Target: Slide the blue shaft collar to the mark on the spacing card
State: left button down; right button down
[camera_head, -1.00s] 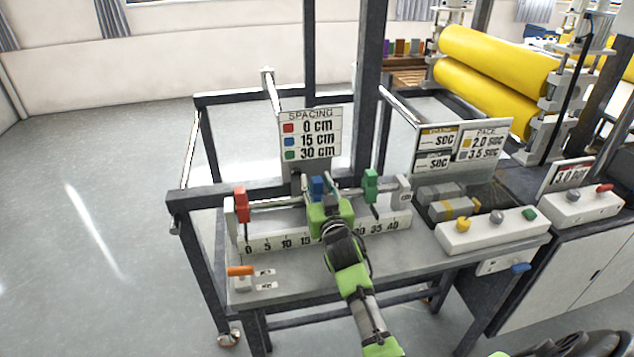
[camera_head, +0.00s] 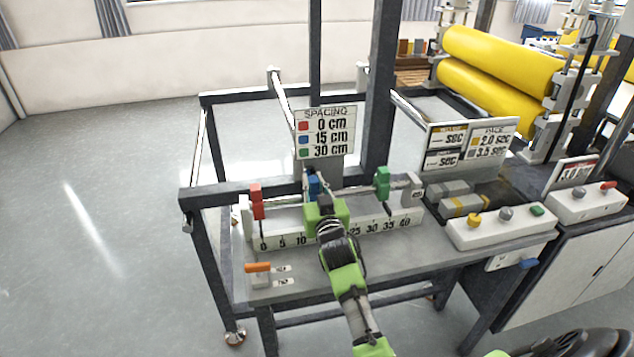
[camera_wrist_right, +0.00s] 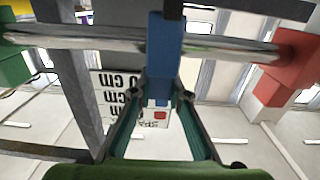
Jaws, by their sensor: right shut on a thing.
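The blue shaft collar (camera_head: 313,185) is on the horizontal rod between the red collar (camera_head: 256,202) and the green collar (camera_head: 382,182), nearer the red one. My right gripper (camera_head: 318,195) is shut on it from the front. In the right wrist view the blue collar (camera_wrist_right: 163,60) stands between the fingertips (camera_wrist_right: 160,95), with the silver rod (camera_wrist_right: 222,48) running through behind. The spacing card (camera_head: 325,133) stands behind the rod and pairs red with 0 cm, blue with 15 cm and green with 30 cm. My left gripper is out of view.
The numbered scale (camera_head: 285,240) runs along the front below the rod; my gripper and arm hide its marks around 15 and 20. An orange lever (camera_head: 258,267) sits at the table's front left. A button box (camera_head: 500,228) stands to the right, with yellow rollers (camera_head: 495,85) behind.

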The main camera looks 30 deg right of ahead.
jog(key=shift+a, duration=0.3)
jog(key=shift+d+f+y, duration=0.1)
jog(key=shift+d+y, duration=0.05)
jog(key=shift+y, duration=0.15)
jog(key=c, duration=1.9)
grip_release()
jog(key=shift+w+a, duration=0.1)
jog(key=shift+a, duration=0.3)
jog(key=shift+d, duration=0.35)
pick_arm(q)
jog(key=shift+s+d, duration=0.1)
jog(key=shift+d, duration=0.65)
pick_arm(e)
jog(key=v, duration=1.2)
jog(key=shift+a, duration=0.2)
jog(key=shift+f, duration=0.15)
